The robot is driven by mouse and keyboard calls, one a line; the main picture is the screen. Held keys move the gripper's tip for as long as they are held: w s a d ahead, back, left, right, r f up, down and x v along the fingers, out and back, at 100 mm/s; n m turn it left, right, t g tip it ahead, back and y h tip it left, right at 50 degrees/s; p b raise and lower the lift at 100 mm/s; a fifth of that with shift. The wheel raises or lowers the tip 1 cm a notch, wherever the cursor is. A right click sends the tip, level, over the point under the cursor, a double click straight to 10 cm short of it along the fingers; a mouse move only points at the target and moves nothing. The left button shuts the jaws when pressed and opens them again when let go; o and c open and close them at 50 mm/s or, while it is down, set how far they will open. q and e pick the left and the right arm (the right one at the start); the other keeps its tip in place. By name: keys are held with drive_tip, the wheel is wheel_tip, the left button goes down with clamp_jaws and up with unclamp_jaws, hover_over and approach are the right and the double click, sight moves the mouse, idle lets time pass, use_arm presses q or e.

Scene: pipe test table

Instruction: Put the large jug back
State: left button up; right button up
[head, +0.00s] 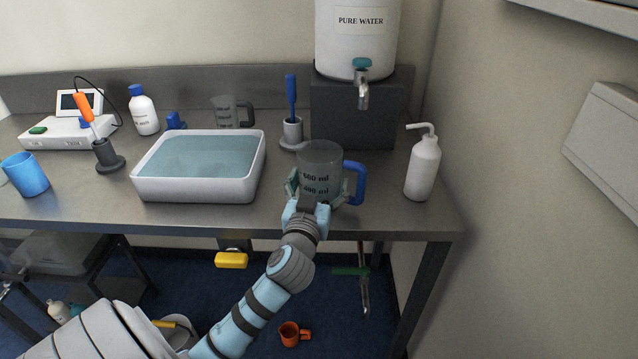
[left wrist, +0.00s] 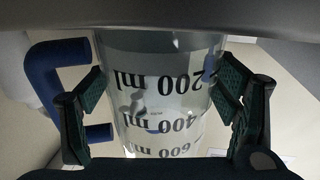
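The large clear jug (head: 321,165) with a blue handle and black ml marks is near the front of the table, before the water dispenser. It looks upright; whether its base touches the table is hidden. My left gripper (head: 315,190) has its green-padded fingers on both sides of the jug and looks shut on it. The left wrist view shows the jug (left wrist: 160,95) between the finger pads, with the blue handle (left wrist: 80,135) outside the left finger. How much liquid is in it is unclear. My right gripper is not in view.
The white basin of water (head: 200,190) stands left of the jug, and a wash bottle (head: 423,165) right. Behind are a blue-handled tool in a holder (head: 292,130), the dispenser's tap (head: 363,95) and a smaller jug (head: 226,112). Bare table (head: 385,200) lies between jug and wash bottle.

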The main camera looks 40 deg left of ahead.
use_arm(q)
drive_tip(key=shift+o, duration=0.7)
drive_tip(key=shift+r, duration=0.15)
drive_tip(key=v, duration=1.2)
drive_tip(key=shift+s, duration=0.15)
